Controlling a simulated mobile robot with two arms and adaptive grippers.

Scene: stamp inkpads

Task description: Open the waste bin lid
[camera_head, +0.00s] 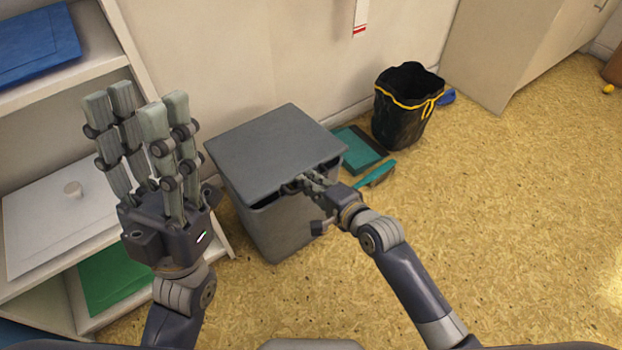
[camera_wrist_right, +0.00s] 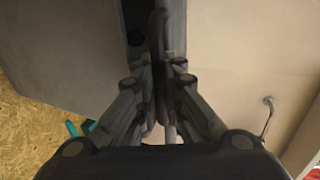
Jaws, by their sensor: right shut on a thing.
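The grey waste bin (camera_head: 275,228) stands on the floor beside the shelf. Its flat grey lid (camera_head: 270,140) lies over the top, with a dark gap under its front edge near my right gripper. My right gripper (camera_head: 306,183) is shut on the lid's front edge. In the right wrist view, the fingers (camera_wrist_right: 160,90) close on a thin dark edge of the lid (camera_wrist_right: 158,30). My left gripper (camera_head: 140,112) is raised left of the bin, fingers upward, open and empty, in front of the shelf.
A white shelf (camera_head: 100,50) with blue, white and green items stands at the left. A wall is behind the bin. A teal dustpan (camera_head: 358,148), a teal brush (camera_head: 376,174) and a black-bagged bin (camera_head: 405,115) stand to the right. The floor (camera_head: 520,240) at right is clear.

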